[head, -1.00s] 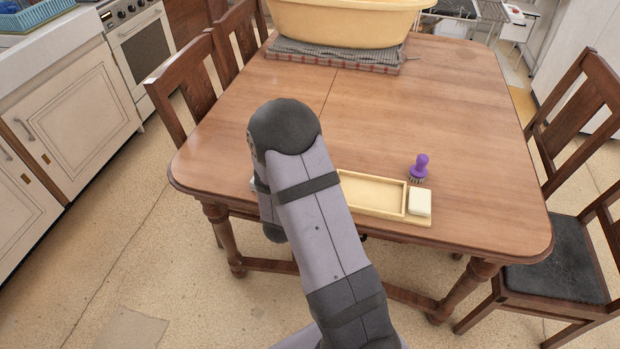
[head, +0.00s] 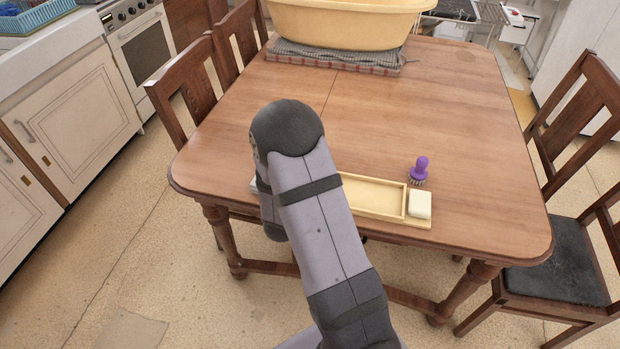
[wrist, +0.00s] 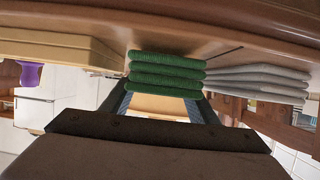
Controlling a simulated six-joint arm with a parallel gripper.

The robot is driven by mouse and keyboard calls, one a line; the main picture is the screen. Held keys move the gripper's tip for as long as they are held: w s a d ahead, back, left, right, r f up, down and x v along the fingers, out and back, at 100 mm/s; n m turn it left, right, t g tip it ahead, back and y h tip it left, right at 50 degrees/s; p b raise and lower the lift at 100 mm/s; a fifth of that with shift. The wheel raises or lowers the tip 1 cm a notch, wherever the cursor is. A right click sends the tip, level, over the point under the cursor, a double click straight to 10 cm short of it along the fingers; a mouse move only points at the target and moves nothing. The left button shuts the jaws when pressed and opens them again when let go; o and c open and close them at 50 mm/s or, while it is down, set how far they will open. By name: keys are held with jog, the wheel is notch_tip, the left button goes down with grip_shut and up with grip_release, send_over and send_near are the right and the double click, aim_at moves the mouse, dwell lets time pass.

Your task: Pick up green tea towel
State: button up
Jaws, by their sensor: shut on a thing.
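The green tea towel (wrist: 166,72) is folded in several layers and sits between the two fingers of my gripper (wrist: 165,90) in the wrist view. The fingers are shut on it, one at each side. The towel appears close to the table top; I cannot tell whether it touches it. In the head view, my arm hides the gripper and the green towel.
Grey folded towels (wrist: 258,80) lie right beside the green one in the wrist view. A wooden tray (head: 372,197) with soap (head: 419,204) and a purple brush (head: 420,168) are right of my arm. A yellow basin (head: 345,22) stands farther back. The table's middle (head: 400,110) is clear.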

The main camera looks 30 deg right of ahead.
notch_tip(320, 180, up, 9)
jog(key=shift+r+p, duration=0.15)
jog(key=shift+p, duration=0.35)
